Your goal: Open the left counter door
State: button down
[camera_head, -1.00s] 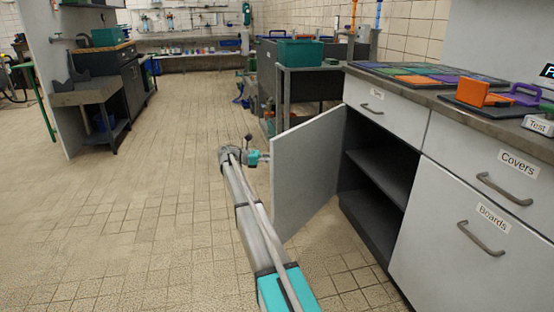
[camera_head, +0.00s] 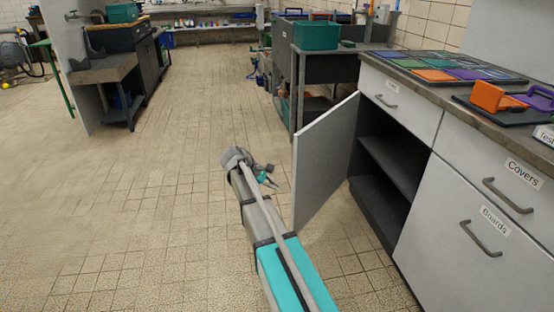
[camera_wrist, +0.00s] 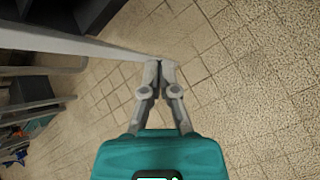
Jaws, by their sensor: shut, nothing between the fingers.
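The left counter door (camera_head: 325,160) is a grey panel that stands swung open from the counter, showing a dark cupboard with a shelf (camera_head: 393,165) inside. In the wrist view the door's edge (camera_wrist: 80,42) runs across the upper left. My gripper (camera_head: 268,180) is left of the door, low over the floor. In the wrist view my gripper (camera_wrist: 160,66) has its fingertips together with nothing between them. The tips are close to the end of the door's edge; I cannot tell whether they touch it.
The counter (camera_head: 475,100) carries coloured tiles and an orange block (camera_head: 488,96). Its Boards drawer (camera_head: 450,240) and Covers drawer (camera_head: 500,180) are shut. A dark table with a green crate (camera_head: 316,35) stands behind the door. Tiled floor to the left (camera_head: 130,200) is clear.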

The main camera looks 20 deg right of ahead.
jog(key=s+a+r+m+t+y+p, duration=0.1)
jog(key=s+a+m+t+y+p, duration=0.2)
jog(key=s+a, duration=1.3)
jog(key=s+m+y+p, duration=0.3)
jog(key=s+m+y, duration=0.1)
jog(key=y, duration=0.2)
jog(key=shift+a+r+m, duration=0.2)
jog(key=shift+r+m, duration=0.05)
jog(key=shift+m, duration=0.15)
jog(key=shift+s, duration=0.25)
